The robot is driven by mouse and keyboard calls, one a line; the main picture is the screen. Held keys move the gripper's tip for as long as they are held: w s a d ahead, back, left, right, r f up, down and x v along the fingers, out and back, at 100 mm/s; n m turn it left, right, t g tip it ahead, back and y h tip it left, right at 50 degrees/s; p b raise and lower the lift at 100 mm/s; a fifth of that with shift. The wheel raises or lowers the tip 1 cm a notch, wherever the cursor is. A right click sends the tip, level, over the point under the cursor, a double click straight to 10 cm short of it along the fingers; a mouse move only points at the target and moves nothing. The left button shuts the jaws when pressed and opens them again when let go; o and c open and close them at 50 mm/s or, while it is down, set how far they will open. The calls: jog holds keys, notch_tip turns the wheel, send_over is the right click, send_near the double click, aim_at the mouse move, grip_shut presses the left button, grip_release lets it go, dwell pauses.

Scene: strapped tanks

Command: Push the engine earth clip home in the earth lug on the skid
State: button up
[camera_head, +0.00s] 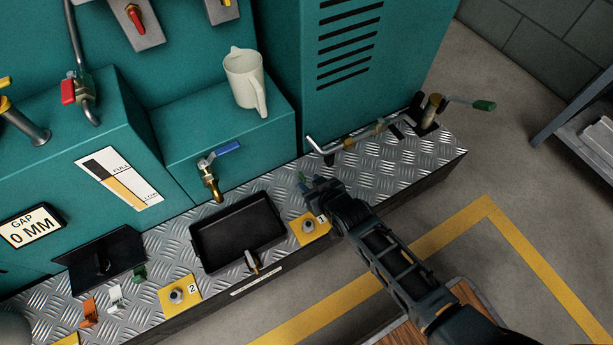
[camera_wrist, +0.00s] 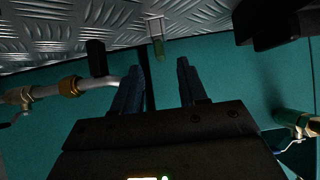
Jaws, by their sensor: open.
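My gripper (camera_head: 311,187) is open and empty, low over the skid's tread plate, to the right of the black tray. In the wrist view its two fingers (camera_wrist: 159,66) are spread apart. I cannot tell how deep the clip sits. In the head view a small green bit, probably the clip (camera_head: 301,177), shows beside my fingertips.
The black tray (camera_head: 238,230) and a bolt on a yellow plate (camera_head: 308,227) are nearby. A teal tank with a blue-handled tap (camera_head: 219,152) stands behind.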

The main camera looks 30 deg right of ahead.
jog(key=v, duration=0.3)
jog(key=shift+p, duration=0.4)
jog(key=shift+s, duration=0.15)
jog(key=s+r+t, duration=0.1)
jog(key=s+r, duration=0.3)
jog(key=s, duration=0.4)
jog(key=s+r+t, duration=0.1)
jog(key=s+r, duration=0.2)
jog(key=s, duration=0.5)
jog(key=s+r+t, duration=0.1)
jog(key=s+r, duration=1.1)
jog(key=r, duration=0.3)
jog(key=s+r+p, duration=0.2)
jog(key=r+p, duration=1)
jog(key=r, duration=0.6)
jog(key=s+r+t+p, duration=0.1)
jog(key=s+r+p, duration=0.1)
jog(key=r+p, duration=1.1)
notch_tip(320, 180, up, 6)
jog(key=shift+s, duration=0.15)
